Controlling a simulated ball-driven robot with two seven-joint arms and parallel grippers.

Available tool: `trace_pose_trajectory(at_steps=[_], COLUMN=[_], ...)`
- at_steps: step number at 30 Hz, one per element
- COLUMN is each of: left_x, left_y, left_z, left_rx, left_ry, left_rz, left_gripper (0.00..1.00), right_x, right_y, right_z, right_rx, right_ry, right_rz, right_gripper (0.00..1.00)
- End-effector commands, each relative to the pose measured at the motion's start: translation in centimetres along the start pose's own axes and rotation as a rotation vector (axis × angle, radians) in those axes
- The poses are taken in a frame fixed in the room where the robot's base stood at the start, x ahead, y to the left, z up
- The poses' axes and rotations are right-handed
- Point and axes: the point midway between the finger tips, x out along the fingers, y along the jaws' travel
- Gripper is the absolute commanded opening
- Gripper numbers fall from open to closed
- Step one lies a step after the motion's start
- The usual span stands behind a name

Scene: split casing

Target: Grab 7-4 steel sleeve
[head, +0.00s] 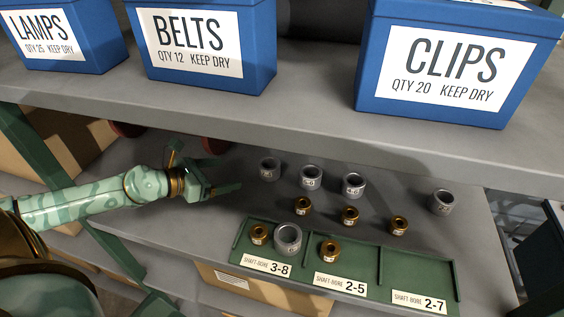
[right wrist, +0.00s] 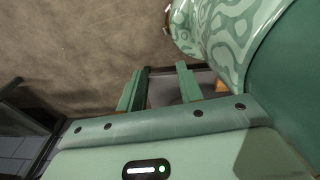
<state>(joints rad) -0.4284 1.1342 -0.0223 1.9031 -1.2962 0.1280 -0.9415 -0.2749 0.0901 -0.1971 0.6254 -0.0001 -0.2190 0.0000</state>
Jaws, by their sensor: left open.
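Several grey steel sleeves stand on the lower shelf in the head view: one at the back left (head: 270,168), one right of it (head: 311,177), one further right (head: 353,185) and one far right (head: 441,202). Another steel sleeve (head: 288,238) is in the tray's left compartment. Their small labels are too blurred to tell which is 7-4. My left gripper (head: 222,176) is open and empty, left of the back-left sleeve and apart from it. My right gripper (right wrist: 160,88) shows in the right wrist view with its fingers apart and nothing between them.
A green tray (head: 370,268) has three compartments, labelled 3-8, 2-5 and 2-7; the right one is empty. Brass bushings stand in the tray and behind it (head: 349,215). An upper shelf (head: 300,120) with blue boxes (head: 440,60) overhangs the back.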

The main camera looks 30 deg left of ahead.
Motion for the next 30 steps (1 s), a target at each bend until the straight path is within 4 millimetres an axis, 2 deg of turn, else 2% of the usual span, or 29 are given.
trace_pose_trajectory(at_steps=[6,8,12,18,25,30], left_x=[2.3,3.2,5.7,9.7,11.6,14.5], left_y=[0.1,0.1,0.0,0.0,0.0,0.1], left_z=[0.4,0.4,0.6,0.1,-0.2,-0.8], left_rx=[0.001,-0.003,0.000,-0.004,-0.003,-0.005], left_ry=[-0.006,-0.007,-0.008,-0.005,-0.003,-0.003], left_rz=[0.001,0.003,0.000,0.001,0.000,0.000], left_gripper=[0.81,0.81,0.81,0.81,0.81,0.81], right_x=[-1.0,-1.4,-1.9,-1.6,-1.2,-0.1], right_y=[-1.2,-1.6,-2.2,-1.9,-1.4,-1.3], right_z=[2.5,2.8,2.1,1.1,1.3,1.8], right_rx=[-0.001,0.000,0.002,0.002,0.001,0.001], right_ry=[-0.036,-0.041,-0.033,-0.016,-0.018,-0.025], right_rz=[-0.016,-0.021,-0.028,-0.024,-0.019,-0.017], right_gripper=[0.36,0.36,0.36,0.36,0.36,0.36])
